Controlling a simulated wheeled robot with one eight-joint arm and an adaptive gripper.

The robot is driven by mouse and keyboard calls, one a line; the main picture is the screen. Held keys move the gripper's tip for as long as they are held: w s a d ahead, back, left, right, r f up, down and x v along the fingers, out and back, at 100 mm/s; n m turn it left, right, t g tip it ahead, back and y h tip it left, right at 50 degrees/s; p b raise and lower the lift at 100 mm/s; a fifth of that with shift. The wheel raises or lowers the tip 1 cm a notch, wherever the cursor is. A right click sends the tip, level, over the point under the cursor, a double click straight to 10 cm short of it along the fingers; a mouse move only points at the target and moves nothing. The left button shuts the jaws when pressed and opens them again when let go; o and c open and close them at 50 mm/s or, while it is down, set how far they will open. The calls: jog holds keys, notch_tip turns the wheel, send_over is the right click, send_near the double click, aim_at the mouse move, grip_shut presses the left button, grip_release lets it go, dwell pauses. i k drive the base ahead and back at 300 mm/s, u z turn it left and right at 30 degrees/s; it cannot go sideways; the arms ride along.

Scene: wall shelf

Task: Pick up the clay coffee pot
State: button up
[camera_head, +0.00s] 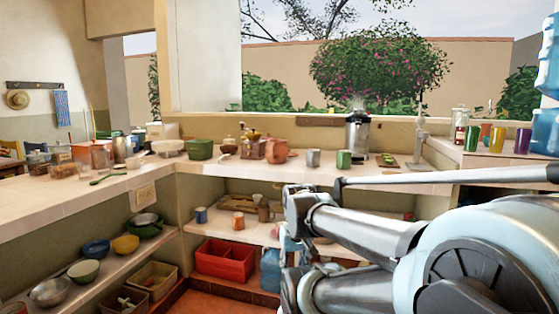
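A reddish-brown clay pot (277,151) stands upright on the tiled counter at the back, near the middle of the view. It looks like the clay coffee pot. A smaller dark brown jug (264,211) stands on the shelf below. My arm fills the lower right foreground, well in front of the counter, and hides part of the counter and the shelves. I cannot make out my gripper's fingers in this view.
A grey cup (313,158) and a green cup (344,159) stand right of the pot. A wooden grinder (250,146) and a green container (200,149) stand left of it. A blender (357,137) is behind. A red crate (224,262) sits low.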

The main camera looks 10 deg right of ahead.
aim_at(277, 151)
jog(key=k, duration=0.25)
jog(key=z, duration=0.75)
jog(key=i, duration=0.8)
